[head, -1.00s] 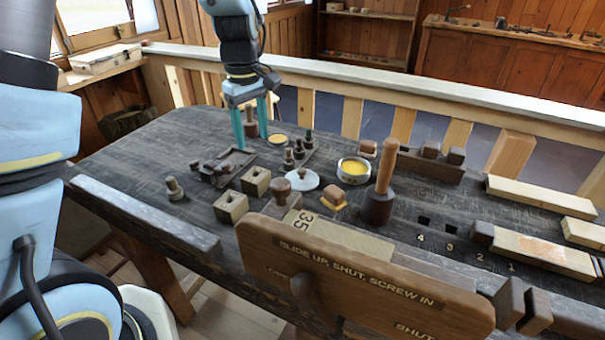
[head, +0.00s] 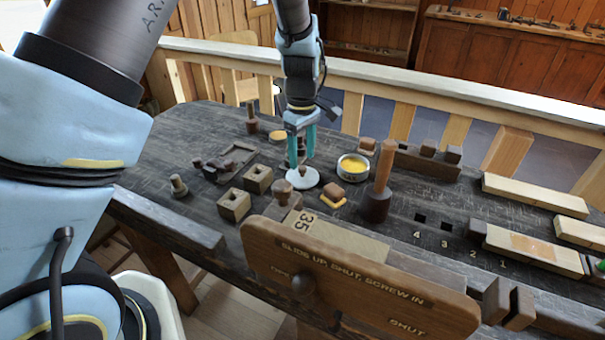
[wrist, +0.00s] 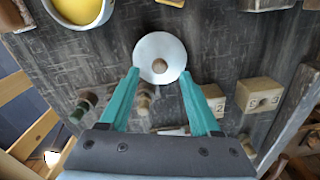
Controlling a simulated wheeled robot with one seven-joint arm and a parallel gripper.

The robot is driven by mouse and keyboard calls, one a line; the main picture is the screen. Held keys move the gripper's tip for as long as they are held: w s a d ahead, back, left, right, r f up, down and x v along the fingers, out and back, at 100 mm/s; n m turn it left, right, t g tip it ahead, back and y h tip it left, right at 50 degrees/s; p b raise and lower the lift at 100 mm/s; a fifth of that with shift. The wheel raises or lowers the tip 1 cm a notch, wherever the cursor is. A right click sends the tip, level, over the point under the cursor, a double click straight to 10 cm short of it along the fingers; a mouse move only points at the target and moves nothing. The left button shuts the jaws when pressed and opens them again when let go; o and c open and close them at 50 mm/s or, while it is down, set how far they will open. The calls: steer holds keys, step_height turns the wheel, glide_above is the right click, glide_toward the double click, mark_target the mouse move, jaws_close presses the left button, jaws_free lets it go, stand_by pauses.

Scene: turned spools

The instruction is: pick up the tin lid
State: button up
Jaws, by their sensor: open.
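The tin lid (head: 305,181) is a pale round disc with a small brown knob, lying flat on the dark bench. In the wrist view the lid (wrist: 160,42) is at the upper centre, knob towards me. My gripper (head: 301,160) is open and empty, its teal fingers pointing down just above and behind the lid. In the wrist view its fingertips (wrist: 160,73) overlap the lid's near edge, one on each side, with the knob beyond and between them. I cannot tell the exact height gap. An open round tin (head: 353,169) with yellow contents stands right of the lid.
A wooden mallet-like tool (head: 380,185) stands upright right of the lid. Square wooden blocks with holes (head: 258,179) and a brown knobbed block (head: 282,192) stand left and in front. A small block on a yellow base (head: 333,191) is close by. Small dark spools stand near the fingers.

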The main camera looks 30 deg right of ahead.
mark_target(302, 167)
steer(key=shift+f+p, duration=0.4)
steer(key=shift+f, duration=1.3)
jaws_close()
